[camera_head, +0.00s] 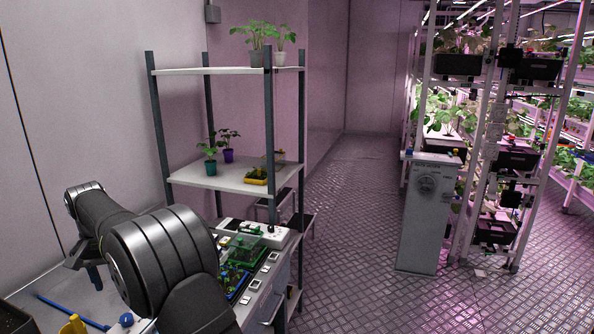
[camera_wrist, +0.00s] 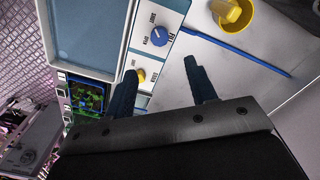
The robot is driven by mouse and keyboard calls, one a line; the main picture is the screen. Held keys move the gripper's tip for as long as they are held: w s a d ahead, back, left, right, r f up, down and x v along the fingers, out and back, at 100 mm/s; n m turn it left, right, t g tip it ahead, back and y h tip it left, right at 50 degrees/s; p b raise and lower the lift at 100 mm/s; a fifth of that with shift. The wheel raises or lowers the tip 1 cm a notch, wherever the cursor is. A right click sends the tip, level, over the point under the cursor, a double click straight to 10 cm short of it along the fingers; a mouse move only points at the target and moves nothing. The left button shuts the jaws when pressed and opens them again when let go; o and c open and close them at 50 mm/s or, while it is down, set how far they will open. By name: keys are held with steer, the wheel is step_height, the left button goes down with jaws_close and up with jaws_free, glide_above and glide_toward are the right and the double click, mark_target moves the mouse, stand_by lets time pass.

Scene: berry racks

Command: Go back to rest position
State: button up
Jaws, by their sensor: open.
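My gripper (camera_wrist: 161,67) is open and empty in the wrist view, its two dark blue fingers spread apart. The fingers point over a control panel (camera_wrist: 172,17) with a blue dial and over the pale bench top beside it. In the head view my dark arm crosses the lower left, and a blue finger of my gripper (camera_head: 94,277) shows below its far end. The rest of the gripper is hidden or hard to make out there.
A yellow cup (camera_wrist: 232,12) and a blue rod (camera_wrist: 240,50) are on the bench. Trays of green seedlings (camera_head: 240,252) stand right of my arm. Behind is a shelf rack (camera_head: 235,181) with potted plants. A grey cabinet (camera_head: 427,225) stands across the open metal floor.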

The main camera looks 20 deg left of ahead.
mark_target(126, 317)
step_height(126, 317, down, 12)
steer(key=shift+w+d+r, duration=0.1)
steer(key=shift+d, duration=0.05)
steer(key=shift+r+n, duration=0.15)
steer(key=shift+n, duration=0.35)
steer(key=n, duration=1.1)
steer(key=shift+n, duration=0.4)
steer(key=n, duration=0.4)
